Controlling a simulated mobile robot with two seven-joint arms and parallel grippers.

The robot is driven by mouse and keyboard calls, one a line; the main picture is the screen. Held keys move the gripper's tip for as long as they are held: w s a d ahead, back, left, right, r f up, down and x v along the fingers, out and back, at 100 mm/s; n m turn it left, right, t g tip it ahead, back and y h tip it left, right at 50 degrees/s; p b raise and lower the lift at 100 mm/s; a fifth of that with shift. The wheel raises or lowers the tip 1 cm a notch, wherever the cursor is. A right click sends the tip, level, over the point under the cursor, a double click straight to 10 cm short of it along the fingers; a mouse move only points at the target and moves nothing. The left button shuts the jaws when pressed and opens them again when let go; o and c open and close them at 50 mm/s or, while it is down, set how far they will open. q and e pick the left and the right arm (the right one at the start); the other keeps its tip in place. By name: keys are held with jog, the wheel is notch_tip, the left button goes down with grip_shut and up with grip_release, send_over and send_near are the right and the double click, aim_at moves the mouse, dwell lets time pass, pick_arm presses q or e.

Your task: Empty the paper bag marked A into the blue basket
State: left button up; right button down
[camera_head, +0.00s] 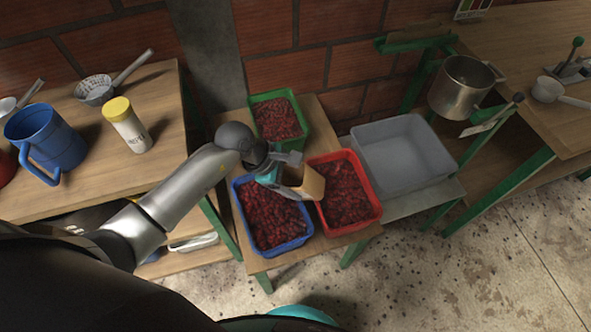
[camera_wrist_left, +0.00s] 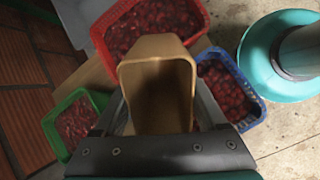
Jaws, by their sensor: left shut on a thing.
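The bag is held over the neighbouring edges of the blue basket (camera_head: 284,248) and the red basket (camera_head: 357,223). In the left wrist view the bag (camera_wrist_left: 158,47) has its open mouth toward the camera; its visible inside is dark and shows no fruit, but the bottom is hard to make out. No letter A shows on the visible sides. The blue basket holds many dark red coffee cherries; it also shows in the left wrist view (camera_wrist_left: 252,116), right of the bag. My right gripper is not in view.
The red basket and a green basket (camera_head: 272,95) also hold red cherries on the same low wooden table. An empty grey tub (camera_head: 403,158) stands to the right. A blue jug (camera_head: 45,142) and a yellow-lidded shaker (camera_head: 127,127) stand on the left table.

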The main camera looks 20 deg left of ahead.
pick_arm(q)
jog(key=shift+w+r+g+y+p, duration=0.1)
jog(key=shift+r+g+y+p, duration=0.2)
jog(key=shift+r+y+p, duration=0.15)
jog(key=shift+a+f+g+y+p, duration=0.1)
jog(key=shift+f+g+y+p, duration=0.35)
jog(key=shift+f+y, duration=0.3)
jog(key=shift+a+f+g+y, duration=0.1)
jog(key=shift+g+y, duration=0.15)
jog(key=shift+y, duration=0.35)
jog(key=shift+s+a+f+g+y, duration=0.3)
jog(key=shift+f+g+y, duration=0.25)
jog(key=shift+y, duration=0.35)
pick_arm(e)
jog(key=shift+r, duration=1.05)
